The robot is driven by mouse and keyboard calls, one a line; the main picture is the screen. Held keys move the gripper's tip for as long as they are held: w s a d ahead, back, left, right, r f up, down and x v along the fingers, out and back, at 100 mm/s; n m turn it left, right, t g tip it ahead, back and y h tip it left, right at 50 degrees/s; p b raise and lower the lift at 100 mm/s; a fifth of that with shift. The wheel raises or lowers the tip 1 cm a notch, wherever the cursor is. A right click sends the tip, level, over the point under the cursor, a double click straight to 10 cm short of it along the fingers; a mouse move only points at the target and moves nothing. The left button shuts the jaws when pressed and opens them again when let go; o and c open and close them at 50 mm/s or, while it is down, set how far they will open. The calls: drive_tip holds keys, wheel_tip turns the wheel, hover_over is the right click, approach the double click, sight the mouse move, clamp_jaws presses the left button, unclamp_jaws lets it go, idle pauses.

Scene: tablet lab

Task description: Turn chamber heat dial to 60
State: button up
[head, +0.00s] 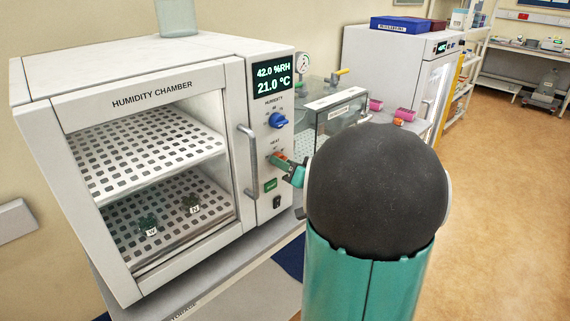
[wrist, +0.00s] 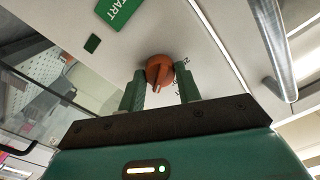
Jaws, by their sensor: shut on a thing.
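The humidity chamber (head: 150,100) stands at left in the head view, its display (head: 272,78) reading 42.0 %RH and 21.0 °C. The red-orange heat dial (wrist: 159,68) is on its control panel, below the blue humidity dial (head: 278,120). My gripper (wrist: 160,90) is shut on the heat dial, one green finger on each side of the knob. In the head view my gripper (head: 284,163) largely covers the dial and its scale, so I cannot read its setting.
A green START button (head: 270,185) and a black switch (head: 276,202) sit below the dial. The chamber's door handle (head: 248,160) stands out just left of the panel. A clear box (head: 335,112) with a gauge (head: 303,62) stands to the right. Open floor (head: 500,190) lies at right.

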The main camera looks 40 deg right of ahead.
idle(0.3)
drive_tip(key=o, duration=1)
drive_tip(key=shift+c, duration=0.2)
drive_tip(key=shift+s, duration=0.1)
drive_tip(key=s, duration=1.3)
drive_tip(key=shift+s+d, duration=0.15)
drive_tip(key=shift+s, duration=0.2)
